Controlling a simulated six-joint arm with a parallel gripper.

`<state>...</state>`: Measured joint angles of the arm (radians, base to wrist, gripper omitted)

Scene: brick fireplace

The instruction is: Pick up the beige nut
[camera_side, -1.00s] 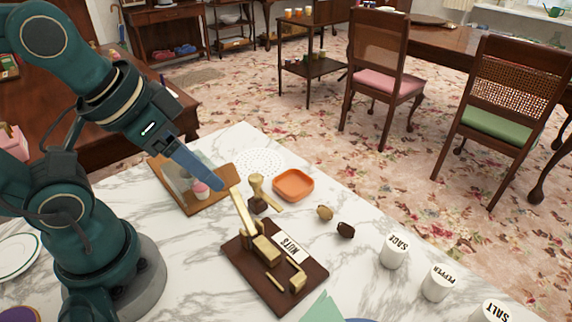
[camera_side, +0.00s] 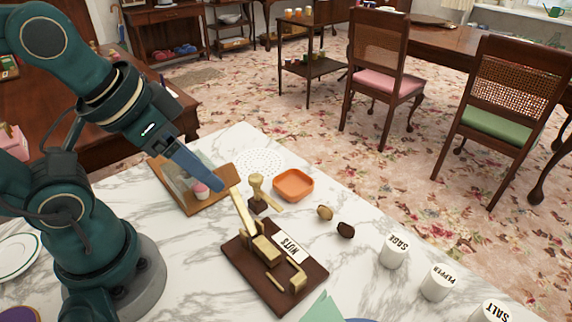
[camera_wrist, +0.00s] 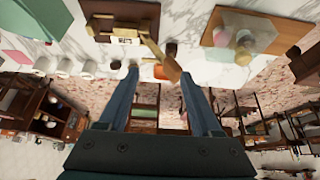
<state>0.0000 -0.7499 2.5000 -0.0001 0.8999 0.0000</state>
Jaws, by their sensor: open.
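The beige nut (camera_side: 325,212) is a small tan lump on the white marble table, just beside a darker brown nut (camera_side: 345,230). In the side view my gripper (camera_side: 219,186) is up and to the left of the beige nut, apart from it, near the upright lever of the nutcracker (camera_side: 262,250). In the wrist view the two blue fingers of my gripper (camera_wrist: 160,76) are spread, with nothing held between them.
An orange dish (camera_side: 293,189) lies behind the nutcracker board, with a brass-coloured tool (camera_side: 262,195) beside it. A wooden board (camera_side: 212,208) lies under the gripper. White jars, including a sage jar (camera_side: 393,252), stand at right. Marble in front of the nuts is clear.

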